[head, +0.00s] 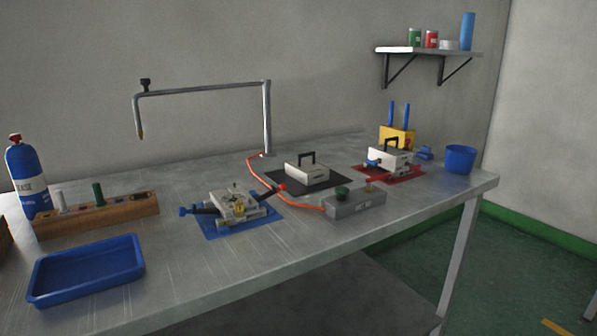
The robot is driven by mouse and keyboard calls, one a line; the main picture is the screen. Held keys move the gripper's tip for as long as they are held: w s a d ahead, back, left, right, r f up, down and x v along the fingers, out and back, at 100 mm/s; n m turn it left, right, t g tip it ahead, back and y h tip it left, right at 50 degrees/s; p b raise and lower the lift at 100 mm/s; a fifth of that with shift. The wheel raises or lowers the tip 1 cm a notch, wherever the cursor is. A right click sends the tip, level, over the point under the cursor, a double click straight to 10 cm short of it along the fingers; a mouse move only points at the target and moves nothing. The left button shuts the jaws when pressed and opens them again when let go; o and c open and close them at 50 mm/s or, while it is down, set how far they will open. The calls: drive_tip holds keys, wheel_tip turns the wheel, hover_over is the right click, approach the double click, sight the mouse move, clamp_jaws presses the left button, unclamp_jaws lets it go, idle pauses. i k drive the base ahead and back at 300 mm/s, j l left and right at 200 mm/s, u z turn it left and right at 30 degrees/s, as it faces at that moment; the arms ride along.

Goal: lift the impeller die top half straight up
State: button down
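Two pale blocks with black arch handles are in the head view. One block (307,173) lies on a black mat (328,187) at the middle of the bench. The other handled block (389,157) sits in a die assembly on a red mat (411,175) at the right, with blue-tipped parts beside it. A third die (236,205), without an arch handle, is on a blue mat (265,222), with dark levers tipped blue and red spread to its sides. I cannot tell which is the impeller die. My gripper is not in view.
A bent metal pipe stand (267,115) rises behind the dies. An orange hose (262,182) runs to a grey box (354,205). A blue tray (86,270), wooden rack (98,214) and blue bottle (27,178) are at left. A blue cup (460,159) stands near the right edge.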

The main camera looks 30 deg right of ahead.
sight(308, 173)
drive_tip(key=i+l, duration=0.1)
drive_tip(key=l, duration=2.3)
drive_tip(key=i+l, duration=0.4)
drive_tip(key=i, duration=0.15)
drive_tip(key=i+l+u, duration=0.1)
drive_tip(key=i+l, duration=0.25)
drive_tip(key=i, duration=0.2)
